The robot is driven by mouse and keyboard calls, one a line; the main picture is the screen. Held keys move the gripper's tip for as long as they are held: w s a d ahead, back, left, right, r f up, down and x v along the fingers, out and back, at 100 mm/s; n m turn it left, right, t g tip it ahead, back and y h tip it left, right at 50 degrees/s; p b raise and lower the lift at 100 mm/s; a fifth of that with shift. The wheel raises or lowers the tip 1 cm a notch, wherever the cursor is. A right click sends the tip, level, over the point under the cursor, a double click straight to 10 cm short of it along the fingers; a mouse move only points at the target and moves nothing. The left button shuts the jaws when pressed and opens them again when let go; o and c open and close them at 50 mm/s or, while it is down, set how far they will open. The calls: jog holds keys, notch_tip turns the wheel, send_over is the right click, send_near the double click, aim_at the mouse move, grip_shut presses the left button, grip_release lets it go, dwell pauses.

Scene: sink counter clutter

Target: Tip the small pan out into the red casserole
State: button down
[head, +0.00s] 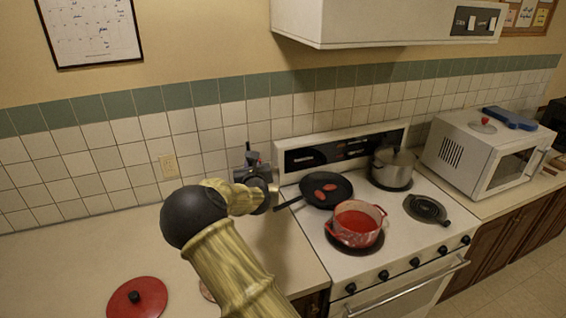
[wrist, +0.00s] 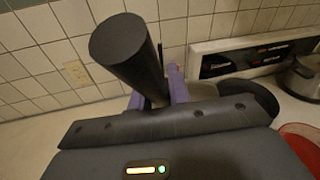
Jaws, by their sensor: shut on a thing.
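My gripper (head: 254,172) is above the counter just left of the stove. In the wrist view its purple fingers (wrist: 160,92) are shut on a thick dark cylindrical handle (wrist: 125,50), which I take to be the small pan's. The handle's end points up towards the camera. The pan's body is mostly hidden behind my gripper, so its tilt and contents cannot be told. The red casserole (head: 358,236) stands open on the front left burner, to the right of my gripper and apart from it. Its rim also shows in the wrist view (wrist: 302,130).
A black frying pan (head: 338,187) with red patties sits on the back left burner, its handle pointing towards my gripper. A steel pot (head: 393,165) is behind right. A red lid (head: 125,303) lies on the left counter. A microwave (head: 485,150) stands right.

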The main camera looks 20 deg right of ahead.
jog(key=s+a+n+y, duration=0.2)
jog(key=s+a+y, duration=0.1)
jog(key=a, duration=1.3)
jog(key=s+a+n+y, duration=0.2)
jog(key=s+a+y, duration=0.1)
jog(key=a, duration=1.4)
jog(key=shift+s+n+g+y, duration=0.3)
jog(key=shift+s, duration=0.25)
jog(key=shift+w, duration=0.1)
